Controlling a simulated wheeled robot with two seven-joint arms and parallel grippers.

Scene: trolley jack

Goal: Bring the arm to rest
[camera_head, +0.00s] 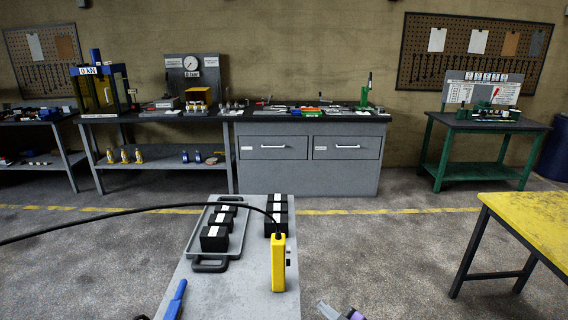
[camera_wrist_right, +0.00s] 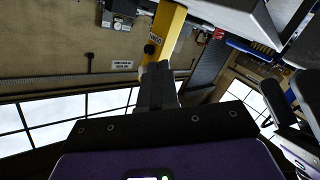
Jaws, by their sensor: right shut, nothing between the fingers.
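My right gripper (camera_wrist_right: 159,72) shows in the right wrist view with its dark fingers together and nothing between them. Below the fingers are its black plate and purple body. In the head view only a small grey and purple part of my right gripper (camera_head: 328,310) shows at the bottom edge, right of the grey bench top (camera_head: 235,285) and apart from it. My left gripper cannot be made out.
A yellow pendant (camera_head: 278,263) hangs on a black cable over the bench. A grey tray (camera_head: 209,263) with black blocks lies there, with more blocks beside it. A blue handle (camera_head: 176,299) is front left. A yellow-topped table (camera_head: 530,220) stands right; floor between is clear.

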